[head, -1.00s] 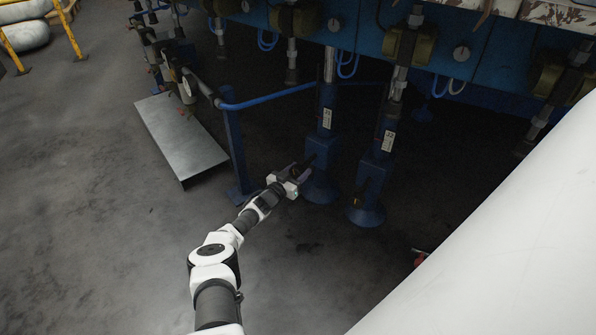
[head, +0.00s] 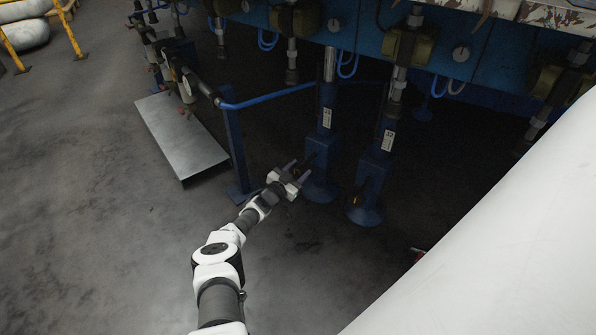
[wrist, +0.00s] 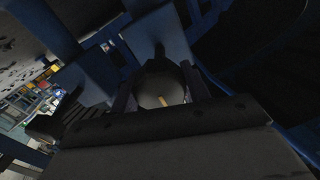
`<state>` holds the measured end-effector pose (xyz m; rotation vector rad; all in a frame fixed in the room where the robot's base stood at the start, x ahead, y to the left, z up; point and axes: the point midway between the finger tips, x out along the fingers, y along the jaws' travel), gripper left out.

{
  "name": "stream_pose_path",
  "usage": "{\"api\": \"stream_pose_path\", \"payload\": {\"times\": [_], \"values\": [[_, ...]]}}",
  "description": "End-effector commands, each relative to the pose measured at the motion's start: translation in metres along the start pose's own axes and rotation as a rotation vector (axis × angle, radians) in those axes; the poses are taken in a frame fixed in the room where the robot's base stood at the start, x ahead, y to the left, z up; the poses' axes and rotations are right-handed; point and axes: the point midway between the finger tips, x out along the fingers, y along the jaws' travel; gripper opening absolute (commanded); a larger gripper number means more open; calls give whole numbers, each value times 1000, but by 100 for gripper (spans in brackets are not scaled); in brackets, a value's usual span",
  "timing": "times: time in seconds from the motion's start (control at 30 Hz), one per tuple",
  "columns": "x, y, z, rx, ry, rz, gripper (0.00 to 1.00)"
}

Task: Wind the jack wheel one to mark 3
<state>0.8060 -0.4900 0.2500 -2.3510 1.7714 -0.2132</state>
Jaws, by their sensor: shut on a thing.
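Two blue jacks stand side by side under the machine, a left jack (head: 322,150) and a right jack (head: 378,165), each with a white label plate. My gripper (head: 296,171) is at the left jack's lower column, in front of it. In the wrist view, a dark round jack wheel (wrist: 160,84) with a yellowish mark sits between my two fingers (wrist: 160,96), which are shut on it. The head view mostly hides this wheel behind the gripper. I cannot read any mark number or tell where the wheel stands against a scale.
A blue post with a rail (head: 237,150) stands just left of my gripper. A grey metal plate (head: 180,140) lies further left. The blue machine frame (head: 350,40) hangs above with hoses. A large white surface (head: 510,240) fills the lower right.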

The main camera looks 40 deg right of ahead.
Motion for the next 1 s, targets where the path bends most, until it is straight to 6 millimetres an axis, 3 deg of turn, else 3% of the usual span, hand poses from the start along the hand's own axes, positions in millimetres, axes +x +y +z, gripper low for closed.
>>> {"api": "stream_pose_path", "payload": {"times": [0.07,0.1,0.27,0.67,0.83,1.0], "values": [[-1,0,0,3,-1,0,23],[-1,0,0,3,-1,0,47],[0,0,0,2,-1,0,68],[-7,-1,-2,-1,-1,0,68],[-32,-2,-6,-3,-2,-3,68],[-69,-3,-5,-2,-2,-3,68]]}}
